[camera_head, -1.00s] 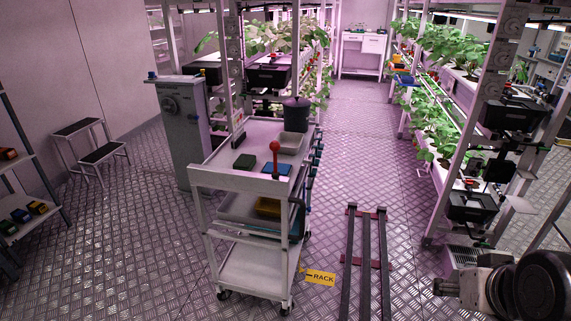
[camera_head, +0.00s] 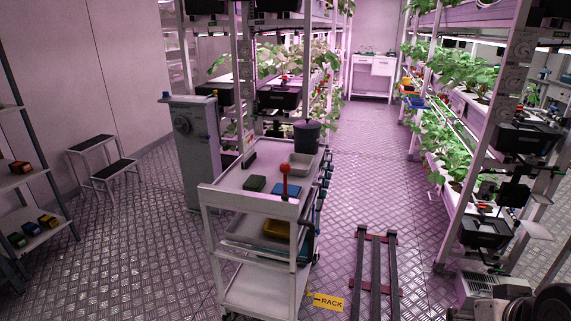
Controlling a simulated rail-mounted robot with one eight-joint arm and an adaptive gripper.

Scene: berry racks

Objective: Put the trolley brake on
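The white trolley (camera_head: 211,228) stands in the middle of the view, left of the floor rails, with open shelves on several levels. A lever with a red ball knob (camera_head: 285,168) stands upright near the front right of its top shelf. I cannot tell from its look whether this is the brake or what state it is in. The trolley's lowest part and wheels are cut off or hard to see at the bottom edge. Part of my arm (camera_head: 500,306) shows at the bottom right corner, well to the right of the trolley. My gripper's fingers are not visible.
Dark floor rails (camera_head: 375,275) run beside the trolley, near a yellow RACK sign (camera_head: 328,303). Plant racks (camera_head: 470,222) line the right side. A grey cabinet (camera_head: 196,150) and a step stool (camera_head: 98,165) are on the left. The aisle floor (camera_head: 365,150) is clear.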

